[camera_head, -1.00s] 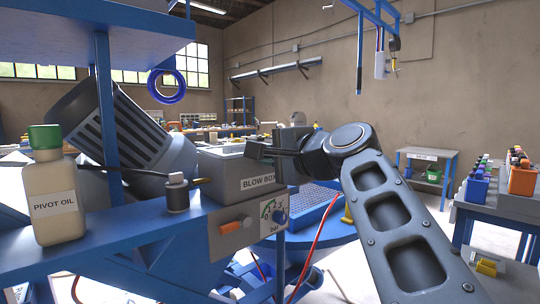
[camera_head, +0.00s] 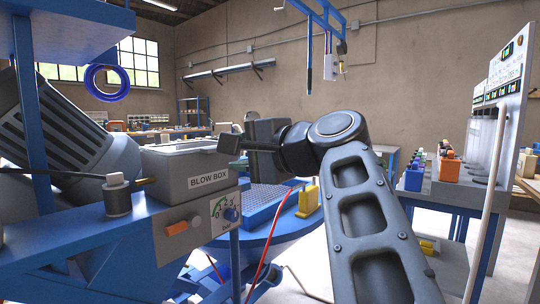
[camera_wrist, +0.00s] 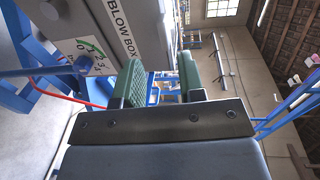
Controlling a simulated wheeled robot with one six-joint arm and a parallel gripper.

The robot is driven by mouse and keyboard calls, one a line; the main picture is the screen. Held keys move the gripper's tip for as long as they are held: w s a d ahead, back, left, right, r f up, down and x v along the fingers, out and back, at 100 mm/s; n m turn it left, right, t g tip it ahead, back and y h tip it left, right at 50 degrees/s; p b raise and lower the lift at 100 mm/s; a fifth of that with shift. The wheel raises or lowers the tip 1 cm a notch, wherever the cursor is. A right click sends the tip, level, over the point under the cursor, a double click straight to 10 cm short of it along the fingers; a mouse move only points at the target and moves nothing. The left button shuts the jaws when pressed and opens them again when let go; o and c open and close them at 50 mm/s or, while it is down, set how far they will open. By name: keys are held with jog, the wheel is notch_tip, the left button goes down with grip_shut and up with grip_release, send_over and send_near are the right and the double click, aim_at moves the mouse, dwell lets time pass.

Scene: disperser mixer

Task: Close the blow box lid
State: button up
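The blow box (camera_head: 208,180) is a grey box with a "BLOW BOX" label, at the left of centre in the head view. Its top (camera_head: 180,148) shows as a pale grey surface at a low angle; I cannot tell how far open the lid is. My gripper (camera_head: 232,143) is at the box's upper right corner in the head view, its fingers pointing left. In the wrist view the box (camera_wrist: 135,15) is at the upper left, beside the fingers. The green finger pads of my gripper (camera_wrist: 160,80) stand apart with nothing held between them.
A control panel with an orange knob (camera_head: 177,228) and a pressure dial (camera_head: 222,208) is below the box. A small capped bottle (camera_head: 117,195) stands on the blue shelf to the left. A red hose (camera_head: 262,262) hangs in front. A blue round table (camera_head: 285,228) is behind.

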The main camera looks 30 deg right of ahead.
jog(key=v, duration=0.7)
jog(key=shift+s, duration=0.25)
jog(key=shift+d, duration=0.1)
jog(key=shift+w+r, duration=0.1)
